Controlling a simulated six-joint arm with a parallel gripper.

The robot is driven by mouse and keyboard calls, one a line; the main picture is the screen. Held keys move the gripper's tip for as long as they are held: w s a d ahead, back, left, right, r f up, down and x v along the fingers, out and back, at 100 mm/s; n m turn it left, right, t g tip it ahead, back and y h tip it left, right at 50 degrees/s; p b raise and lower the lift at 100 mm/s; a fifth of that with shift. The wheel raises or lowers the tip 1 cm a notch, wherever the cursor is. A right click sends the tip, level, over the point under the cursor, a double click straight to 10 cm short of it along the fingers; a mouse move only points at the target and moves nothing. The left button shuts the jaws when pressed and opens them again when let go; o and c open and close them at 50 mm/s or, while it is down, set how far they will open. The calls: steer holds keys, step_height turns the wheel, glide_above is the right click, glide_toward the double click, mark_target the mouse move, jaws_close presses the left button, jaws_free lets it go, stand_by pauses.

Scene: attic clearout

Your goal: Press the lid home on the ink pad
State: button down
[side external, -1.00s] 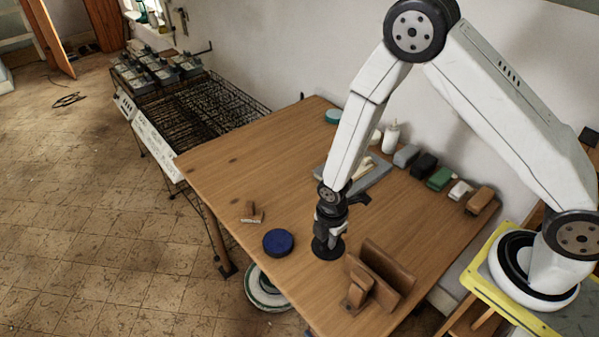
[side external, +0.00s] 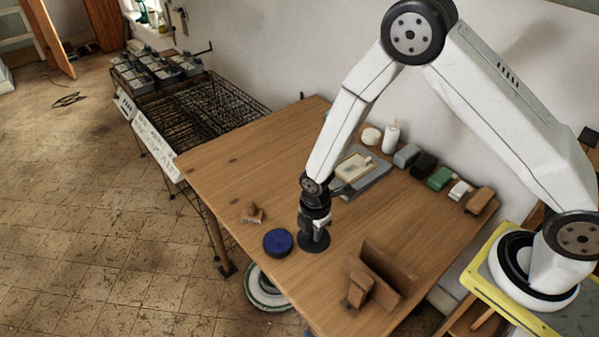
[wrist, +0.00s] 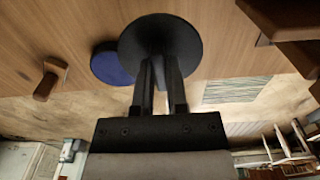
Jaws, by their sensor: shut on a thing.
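The ink pad (side external: 278,242) is a round, dark blue disc lying on the wooden table near its front edge. It also shows in the wrist view (wrist: 108,66), partly hidden behind the lid. The lid (side external: 313,246) is a flat, round black disc. My gripper (side external: 315,232) is shut on the lid, gripping it from above at its middle. In the wrist view, both fingers (wrist: 160,62) reach to the black disc (wrist: 188,36). The lid is just right of the pad in the side view, beside it, not over it. I cannot tell whether the lid touches the table.
A wooden stamp (side external: 252,214) lies left of the pad. A brown wooden holder (side external: 388,267) stands at the right front. A grey tray (side external: 376,179) with a cream block, a white bottle (side external: 391,137) and several small blocks line the back. The table's left part is clear.

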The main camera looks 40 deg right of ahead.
step_height(320, 180, up, 4)
glide_above(278, 241)
steer(key=shift+f, duration=0.2)
steer(key=shift+f, duration=0.2)
steer(key=shift+f, duration=2.7)
steer(key=shift+f, duration=0.8)
steer(key=c, duration=0.6)
jaws_free()
steer(key=shift+r, duration=0.1)
